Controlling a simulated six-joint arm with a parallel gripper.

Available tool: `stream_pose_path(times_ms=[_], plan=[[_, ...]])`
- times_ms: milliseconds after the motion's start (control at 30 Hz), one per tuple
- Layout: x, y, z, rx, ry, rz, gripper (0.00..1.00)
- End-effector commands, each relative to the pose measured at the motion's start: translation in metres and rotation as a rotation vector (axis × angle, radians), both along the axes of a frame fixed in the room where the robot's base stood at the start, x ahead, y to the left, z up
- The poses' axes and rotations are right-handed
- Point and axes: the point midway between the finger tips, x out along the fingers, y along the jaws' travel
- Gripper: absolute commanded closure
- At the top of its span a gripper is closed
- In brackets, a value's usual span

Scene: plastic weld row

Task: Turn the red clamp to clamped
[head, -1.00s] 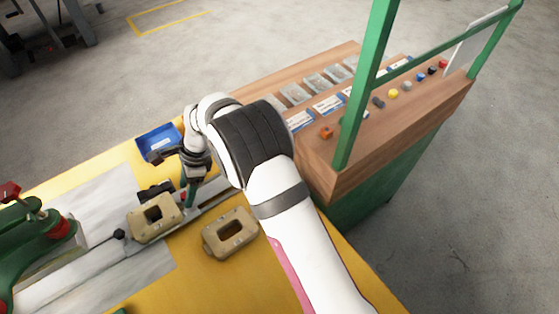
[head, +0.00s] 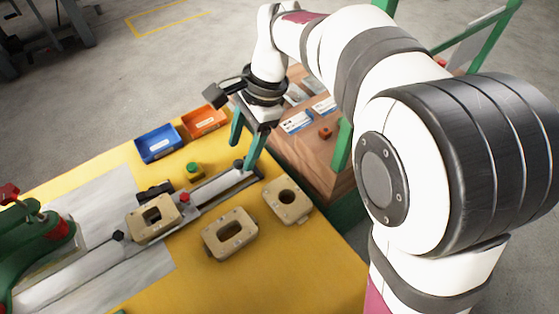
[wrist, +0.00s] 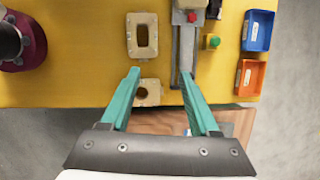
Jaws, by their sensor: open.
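A small red piece (head: 184,198) sits on the grey rail (head: 215,188), beside a tan block; it also shows at the top of the wrist view (wrist: 192,17). I take it for the red clamp, but it is too small to read its setting. My gripper (head: 242,157) is open and empty, above the far right end of the rail and apart from the red piece. In the wrist view my gripper (wrist: 160,72) has its two teal fingers spread wide, with nothing between them.
Loose tan blocks (head: 231,234) (head: 287,202) lie right of the rail. A green button (head: 194,170), a blue bin (head: 158,143) and an orange bin (head: 204,120) stand beyond it. A green machine with a red knob (head: 57,228) is at left. A wooden control desk (head: 318,155) adjoins the table.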

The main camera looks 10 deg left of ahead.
Motion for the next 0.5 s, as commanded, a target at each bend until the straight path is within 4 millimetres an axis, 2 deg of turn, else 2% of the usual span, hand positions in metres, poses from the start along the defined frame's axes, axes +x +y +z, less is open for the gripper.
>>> stream_pose_path(times_ms=[100,233,333,500], plan=[[-0.014,-0.029,0.009,-0.006,-0.030,0.030,0.38],[-0.028,-0.053,0.013,-0.013,-0.055,0.062,0.38],[-0.036,-0.065,0.015,-0.019,-0.066,0.080,0.38],[-0.042,-0.073,0.015,-0.021,-0.073,0.094,0.38]])
